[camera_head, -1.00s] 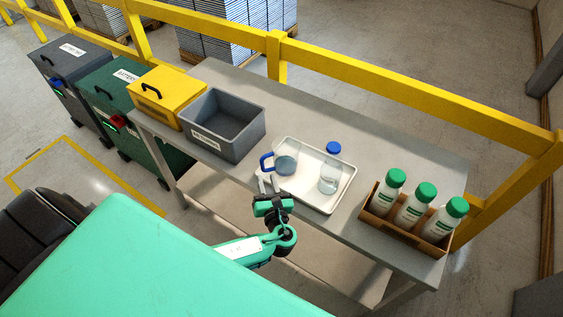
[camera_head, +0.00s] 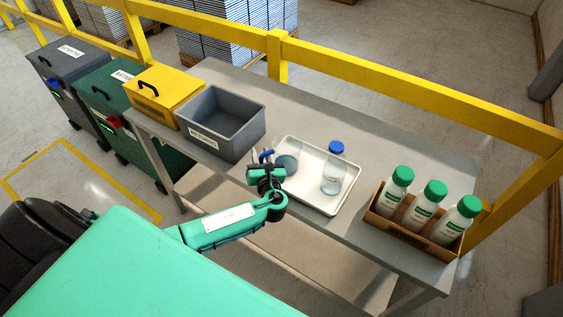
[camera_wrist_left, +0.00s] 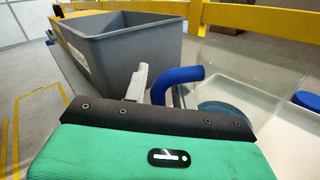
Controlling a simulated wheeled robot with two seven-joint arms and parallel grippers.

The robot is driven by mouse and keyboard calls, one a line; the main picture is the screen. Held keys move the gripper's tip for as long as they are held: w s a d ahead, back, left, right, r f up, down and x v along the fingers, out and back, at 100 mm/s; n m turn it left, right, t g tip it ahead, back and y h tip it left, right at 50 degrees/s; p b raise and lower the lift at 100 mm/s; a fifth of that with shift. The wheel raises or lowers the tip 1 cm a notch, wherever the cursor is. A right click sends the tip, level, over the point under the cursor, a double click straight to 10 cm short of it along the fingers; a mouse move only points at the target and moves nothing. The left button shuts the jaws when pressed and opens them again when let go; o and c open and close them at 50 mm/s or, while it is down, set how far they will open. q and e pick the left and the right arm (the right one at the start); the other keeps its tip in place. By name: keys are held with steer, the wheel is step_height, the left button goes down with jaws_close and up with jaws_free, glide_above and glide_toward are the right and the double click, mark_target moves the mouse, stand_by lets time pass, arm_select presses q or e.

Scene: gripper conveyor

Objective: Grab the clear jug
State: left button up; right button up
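The clear jug (camera_head: 289,163) has a blue handle and bluish contents. It stands at the left end of the white tray (camera_head: 316,201); its handle faces my left gripper. In the left wrist view the jug (camera_wrist_left: 226,113) is partly hidden by my gripper's body, with the handle just ahead. My left gripper (camera_head: 260,156) is at the tray's left edge, beside the handle. The fingers look apart, and no firm hold shows. My right gripper is out of view.
A grey bin (camera_head: 232,146) is close on the left, beside a yellow box (camera_head: 160,97). A brown crate (camera_head: 413,237) holds green-capped bottles. A yellow rail (camera_head: 400,84) runs behind the table.

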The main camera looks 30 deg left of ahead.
arm_select(q)
steer(key=shift+s+r, duration=0.1)
steer(key=c, duration=0.5)
jaws_close()
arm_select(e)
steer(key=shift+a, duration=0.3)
arm_select(q)
steer(key=shift+r, duration=0.15)
